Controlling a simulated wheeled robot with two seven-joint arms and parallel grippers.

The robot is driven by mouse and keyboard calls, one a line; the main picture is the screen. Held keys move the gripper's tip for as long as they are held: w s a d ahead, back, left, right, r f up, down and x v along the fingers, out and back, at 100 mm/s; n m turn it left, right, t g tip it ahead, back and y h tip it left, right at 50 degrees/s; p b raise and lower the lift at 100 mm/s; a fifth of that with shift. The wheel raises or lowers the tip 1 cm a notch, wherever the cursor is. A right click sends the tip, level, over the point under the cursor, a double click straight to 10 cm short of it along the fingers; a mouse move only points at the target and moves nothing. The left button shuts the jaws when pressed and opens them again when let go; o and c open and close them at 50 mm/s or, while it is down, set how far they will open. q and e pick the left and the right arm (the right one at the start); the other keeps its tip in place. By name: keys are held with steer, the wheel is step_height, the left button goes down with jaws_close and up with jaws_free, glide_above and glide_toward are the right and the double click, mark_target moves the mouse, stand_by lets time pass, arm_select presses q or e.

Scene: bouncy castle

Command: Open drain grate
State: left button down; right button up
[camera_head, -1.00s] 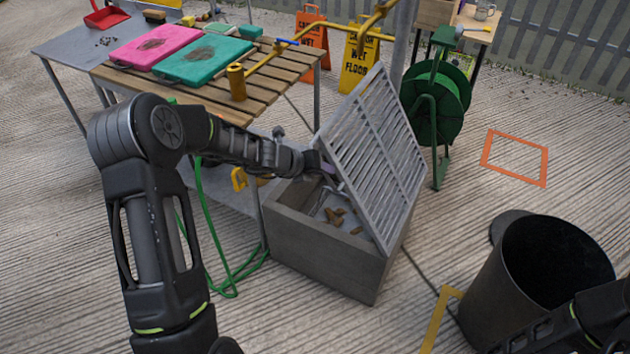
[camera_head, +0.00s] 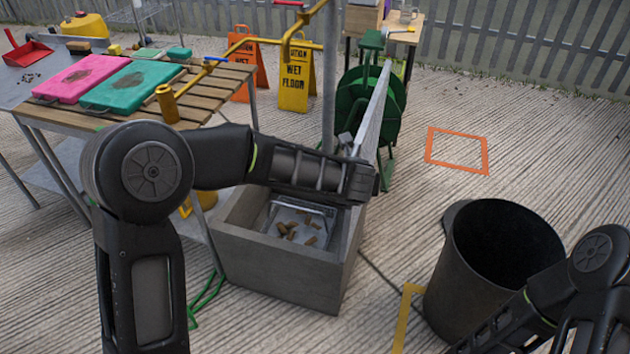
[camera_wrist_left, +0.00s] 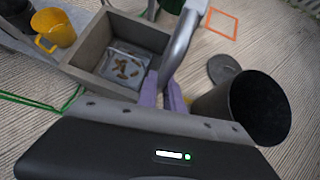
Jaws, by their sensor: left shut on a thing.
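The grey metal drain grate (camera_head: 372,112) stands almost upright at the right edge of the concrete drain box (camera_head: 275,268), seen nearly edge-on in the head view. The box is open on top, with several brown bits (camera_head: 290,231) on a pale tray inside. In the left wrist view, the purple fingers of my left gripper (camera_wrist_left: 163,90) are shut on the grate's edge (camera_wrist_left: 178,50). In the head view my left arm hides those fingers. My right arm reaches in at the lower right, but its gripper is not visible.
A black bin (camera_head: 488,265) stands right of the box. A green hose reel (camera_head: 358,100) is behind the grate. A slatted bench (camera_head: 200,98) with pink and teal pads is at the left. Caution signs (camera_head: 297,80) stand behind. Concrete around the orange floor square (camera_head: 457,150) is clear.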

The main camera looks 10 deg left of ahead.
arm_select(q)
steer(key=d+f+y, duration=0.1)
steer(key=d, duration=0.5)
steer(key=shift+s+d+m+y, duration=0.25)
steer(key=shift+d+m+y, duration=0.1)
steer(key=shift+m+y, duration=0.05)
steer(key=c, duration=1.5)
jaws_free()
steer(key=shift+w, duration=0.1)
steer(key=shift+r, duration=0.1)
steer(key=v, duration=0.7)
steer(key=shift+s, duration=0.35)
steer(key=shift+d+r, duration=0.1)
